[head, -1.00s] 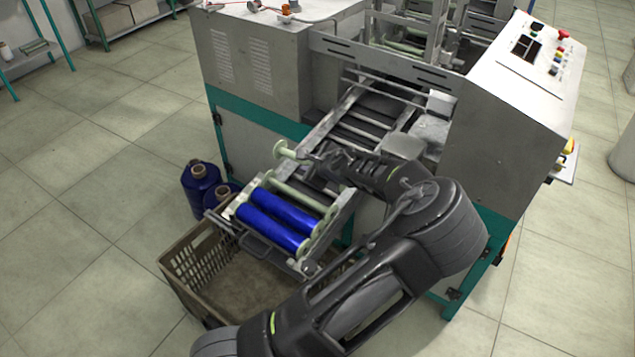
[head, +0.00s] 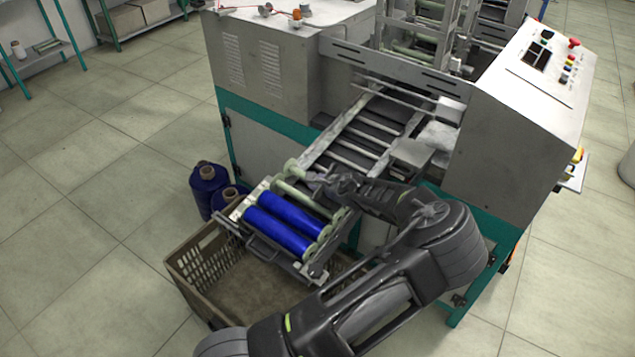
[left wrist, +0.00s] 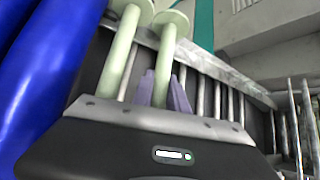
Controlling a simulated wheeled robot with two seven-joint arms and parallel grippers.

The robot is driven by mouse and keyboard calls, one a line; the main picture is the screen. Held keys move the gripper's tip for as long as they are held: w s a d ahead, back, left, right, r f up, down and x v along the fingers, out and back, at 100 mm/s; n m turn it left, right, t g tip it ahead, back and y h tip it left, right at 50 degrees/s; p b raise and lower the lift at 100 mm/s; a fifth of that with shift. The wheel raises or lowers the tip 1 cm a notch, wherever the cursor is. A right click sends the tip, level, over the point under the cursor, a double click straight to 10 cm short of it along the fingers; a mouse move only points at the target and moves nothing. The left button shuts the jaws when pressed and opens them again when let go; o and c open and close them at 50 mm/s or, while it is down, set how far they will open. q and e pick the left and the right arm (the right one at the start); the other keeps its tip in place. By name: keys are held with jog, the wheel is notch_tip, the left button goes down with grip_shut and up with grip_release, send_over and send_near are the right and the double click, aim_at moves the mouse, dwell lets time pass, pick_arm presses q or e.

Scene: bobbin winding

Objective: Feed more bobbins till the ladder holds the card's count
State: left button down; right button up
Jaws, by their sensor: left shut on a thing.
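My left gripper (head: 318,181) is shut on a pale green empty bobbin (left wrist: 164,62), over the lower part of the sloping barred ladder (head: 355,138). The held bobbin's round end (head: 291,165) shows left of the fingers in the head view. Another pale green bobbin (left wrist: 122,62) lies close beside it, on the front side; it also shows in the head view (head: 301,197). Two blue wound bobbins (head: 280,222) lie side by side at the ladder's lower end. Whether the held bobbin touches the rails is unclear. My right gripper is out of view. No count is readable.
A grey crate (head: 184,283) stands on the floor under the ladder's lower end. Two blue cones (head: 207,181) stand left of it. The machine cabinet (head: 265,70) and control panel (head: 545,60) flank the ladder. Floor at left is clear.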

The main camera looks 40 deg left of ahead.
pick_arm(q)
jog(key=shift+f, duration=0.1)
jog(key=c, duration=1.8)
grip_release()
jog(key=shift+f, duration=0.1)
jog(key=o, duration=0.5)
jog(key=shift+f+b, duration=0.1)
jog(key=shift+b, duration=0.2)
jog(key=v, duration=0.8)
jog(key=shift+w+a, duration=0.1)
